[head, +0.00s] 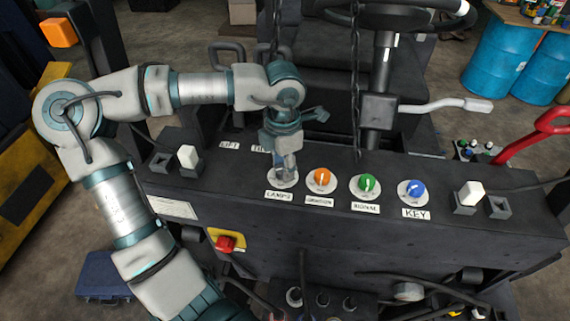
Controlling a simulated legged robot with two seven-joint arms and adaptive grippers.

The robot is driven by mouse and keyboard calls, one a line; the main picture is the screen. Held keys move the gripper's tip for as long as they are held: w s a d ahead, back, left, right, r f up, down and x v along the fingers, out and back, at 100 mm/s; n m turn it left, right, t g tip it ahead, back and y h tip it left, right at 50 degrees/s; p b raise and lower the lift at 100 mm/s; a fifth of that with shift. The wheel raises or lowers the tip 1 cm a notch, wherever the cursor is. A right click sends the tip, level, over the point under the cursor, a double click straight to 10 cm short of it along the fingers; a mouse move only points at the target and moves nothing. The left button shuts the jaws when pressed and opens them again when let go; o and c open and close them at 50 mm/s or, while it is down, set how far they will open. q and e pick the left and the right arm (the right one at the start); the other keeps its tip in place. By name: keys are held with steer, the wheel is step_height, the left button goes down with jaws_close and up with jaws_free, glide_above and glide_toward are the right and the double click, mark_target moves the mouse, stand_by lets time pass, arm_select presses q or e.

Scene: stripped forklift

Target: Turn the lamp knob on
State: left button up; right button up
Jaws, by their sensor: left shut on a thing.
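The lamp knob's round base (284,181) is on the dark forklift panel (420,182), above the label reading LAMPS (278,195). My left gripper (285,170) points down over this base and is shut on the lamp knob. The fingers hide the knob itself, so its turn angle cannot be told. To the right stand an orange knob (322,176), a green knob (369,184) and a blue knob (411,188) labelled KEY. My right gripper is not in view.
White switches stand at the panel's left (187,156) and right (471,192). A red button (226,243) is on the front face. Chains (354,80) hang behind the knobs, near the steering column (381,75). A lever with a white grip (475,105) is at right.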

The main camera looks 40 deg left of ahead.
mark_target(281, 167)
arm_select(q)
steer(key=shift+r, duration=0.15)
steer(key=o, duration=1.1)
steer(key=shift+c, duration=0.2)
steer(key=shift+o, duration=0.4)
steer(key=shift+s+a, duration=0.1)
steer(key=shift+a, duration=0.1)
steer(key=shift+r, duration=0.2)
step_height(281, 167, up, 11)
steer(key=shift+r, duration=0.15)
